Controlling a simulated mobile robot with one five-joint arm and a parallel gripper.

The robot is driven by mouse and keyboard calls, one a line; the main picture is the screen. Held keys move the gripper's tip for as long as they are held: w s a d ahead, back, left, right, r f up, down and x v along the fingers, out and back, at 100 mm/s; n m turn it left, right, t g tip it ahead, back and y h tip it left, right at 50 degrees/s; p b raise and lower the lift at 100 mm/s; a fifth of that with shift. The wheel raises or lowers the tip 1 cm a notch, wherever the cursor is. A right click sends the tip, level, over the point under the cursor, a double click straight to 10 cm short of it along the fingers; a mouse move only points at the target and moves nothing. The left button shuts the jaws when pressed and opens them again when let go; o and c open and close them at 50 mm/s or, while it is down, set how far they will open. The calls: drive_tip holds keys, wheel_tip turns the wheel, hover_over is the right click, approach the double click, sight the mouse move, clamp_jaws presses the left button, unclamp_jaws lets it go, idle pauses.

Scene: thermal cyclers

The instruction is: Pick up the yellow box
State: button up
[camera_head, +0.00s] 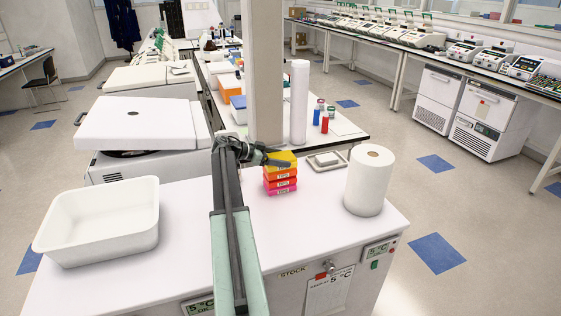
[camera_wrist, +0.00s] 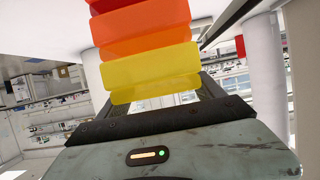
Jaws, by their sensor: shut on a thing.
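The yellow box (camera_head: 284,156) is the top one of a stack of small labelled boxes on the white bench top. Orange, red and pink boxes (camera_head: 281,184) lie under it. My gripper (camera_head: 277,160) reaches in from the left at the top of the stack and is shut on the yellow box. In the wrist view the yellow box (camera_wrist: 152,70) sits between my fingers, with an orange box (camera_wrist: 145,27) and part of a red one beyond it. No clear gap shows between the yellow box and the stack. The fingertips are partly hidden by the boxes.
A white paper roll (camera_head: 369,182) stands right of the stack. A small white dish (camera_head: 327,161) lies behind it. A white tub (camera_head: 98,222) stands at the left, with a lidded machine (camera_head: 139,126) behind. A pillar (camera_head: 264,70) rises behind the stack. The bench front is mostly clear.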

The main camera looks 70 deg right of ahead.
sight(280, 156)
drive_tip(key=shift+r+p, duration=0.5)
wheel_tip(280, 156, up, 3)
drive_tip(key=p, duration=0.3)
drive_tip(key=s+a, duration=0.3)
drive_tip(key=a, duration=0.4)
drive_tip(key=s+a+r+p, duration=0.1)
drive_tip(key=s+a, duration=0.2)
drive_tip(key=a, duration=0.4)
drive_tip(key=shift+s+a, duration=0.3)
